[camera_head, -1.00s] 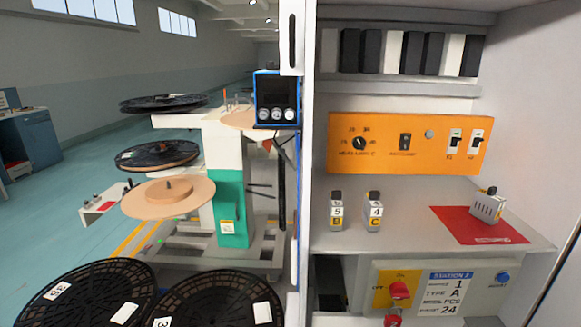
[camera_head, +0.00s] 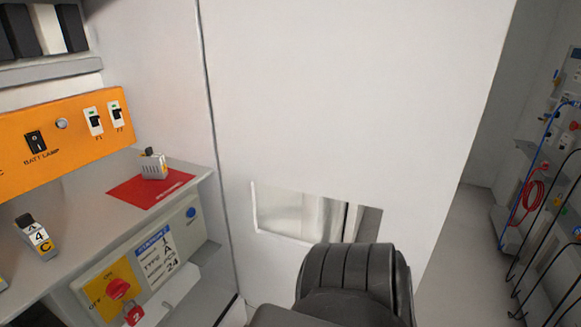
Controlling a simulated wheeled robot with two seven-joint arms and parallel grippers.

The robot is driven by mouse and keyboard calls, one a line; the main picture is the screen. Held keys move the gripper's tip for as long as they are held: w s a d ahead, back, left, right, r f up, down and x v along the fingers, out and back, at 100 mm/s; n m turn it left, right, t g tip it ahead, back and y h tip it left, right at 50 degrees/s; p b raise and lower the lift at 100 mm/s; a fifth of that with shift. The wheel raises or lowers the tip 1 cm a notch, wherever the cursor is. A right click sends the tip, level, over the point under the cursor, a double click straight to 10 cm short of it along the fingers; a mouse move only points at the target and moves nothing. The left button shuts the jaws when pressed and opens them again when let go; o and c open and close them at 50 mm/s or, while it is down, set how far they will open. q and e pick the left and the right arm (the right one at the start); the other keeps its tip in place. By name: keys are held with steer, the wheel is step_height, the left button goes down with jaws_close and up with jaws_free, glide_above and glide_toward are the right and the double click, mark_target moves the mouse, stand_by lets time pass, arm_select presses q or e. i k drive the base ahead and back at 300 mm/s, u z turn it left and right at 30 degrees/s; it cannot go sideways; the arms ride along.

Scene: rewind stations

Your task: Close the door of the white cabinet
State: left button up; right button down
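The white cabinet (camera_head: 150,60) stands at the left with its interior exposed. Its door (camera_head: 340,100) is a large plain white panel that fills the middle of the view. The door stands open, swung out from the cabinet's right side. A rectangular opening (camera_head: 290,215) low in the door shows pale and dark surfaces behind it. A dark, ribbed part of my arm rises from the bottom edge in front of the door's lower part. I cannot tell whether it touches the door. Neither gripper's fingers show.
Inside the cabinet are an orange switch panel (camera_head: 70,135), a shelf with a red mat (camera_head: 130,192) and small grey devices, and a lower control box (camera_head: 185,260). Right of the door is open floor (camera_head: 465,235), then equipment with cables and a red hose (camera_head: 530,195).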

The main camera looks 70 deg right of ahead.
mark_target(379, 104)
steer(key=k, duration=1)
steer(key=u, duration=2.35)
steer(key=k, duration=2.9)
steer(key=z, duration=2.05)
steer(key=i, duration=0.95)
steer(key=u, duration=0.05)
